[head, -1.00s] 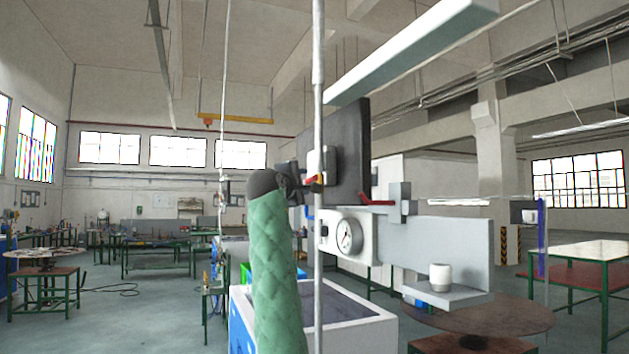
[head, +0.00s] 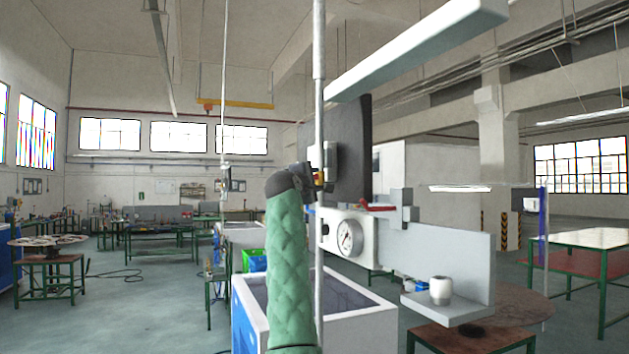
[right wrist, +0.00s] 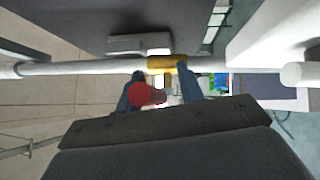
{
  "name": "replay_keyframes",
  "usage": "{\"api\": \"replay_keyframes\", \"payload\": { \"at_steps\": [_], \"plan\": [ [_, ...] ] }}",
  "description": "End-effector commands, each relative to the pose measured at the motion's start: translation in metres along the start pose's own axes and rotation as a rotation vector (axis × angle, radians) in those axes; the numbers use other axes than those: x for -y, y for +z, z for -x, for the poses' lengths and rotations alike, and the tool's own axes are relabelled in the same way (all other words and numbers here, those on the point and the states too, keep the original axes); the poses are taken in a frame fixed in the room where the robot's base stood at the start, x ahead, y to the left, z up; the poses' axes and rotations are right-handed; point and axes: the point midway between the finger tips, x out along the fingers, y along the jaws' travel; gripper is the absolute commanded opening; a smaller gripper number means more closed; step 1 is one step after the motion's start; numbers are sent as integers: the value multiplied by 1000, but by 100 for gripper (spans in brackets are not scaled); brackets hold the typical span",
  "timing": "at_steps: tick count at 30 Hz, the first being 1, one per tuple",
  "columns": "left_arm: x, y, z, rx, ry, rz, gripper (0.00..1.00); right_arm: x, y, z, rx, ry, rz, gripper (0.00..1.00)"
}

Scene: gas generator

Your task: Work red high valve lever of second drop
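A grey vertical drop pipe (head: 319,110) runs down the middle of the head view. A small brass-yellow valve body sits on it, clear in the right wrist view (right wrist: 167,64). A red lever end (right wrist: 147,95) points from the valve toward my right gripper (right wrist: 160,90). Its two blue fingers are apart, with the red end between them. The red end is close to the left-hand finger, with a gap to the other; contact is unclear. In the head view, my right gripper (head: 316,180) is at the pipe beside the valve, mostly hidden. My left gripper is out of view.
Right behind the pipe are a dark upright panel (head: 350,150), a pressure gauge (head: 349,238), another red lever (head: 378,207) and a grey bracket shelf (head: 447,305). Another drop pipe (head: 225,110) hangs farther left. A blue-white cabinet (head: 345,325) stands below.

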Motion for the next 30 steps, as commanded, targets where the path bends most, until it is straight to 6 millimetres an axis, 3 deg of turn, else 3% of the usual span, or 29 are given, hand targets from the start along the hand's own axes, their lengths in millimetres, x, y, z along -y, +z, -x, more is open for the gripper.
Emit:
{"api": "replay_keyframes", "payload": {
  "at_steps": [1,5,6,17,30],
  "plan": [
    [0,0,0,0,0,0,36,0,0,0,0,0,0,28],
    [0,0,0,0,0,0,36,0,0,0,0,0,0,3],
    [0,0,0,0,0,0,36,0,0,0,0,0,0,0],
    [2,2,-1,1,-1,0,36,-2,0,0,-6,-19,18,0],
    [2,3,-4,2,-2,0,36,-20,1,-5,-58,-211,213,0]
  ]
}}
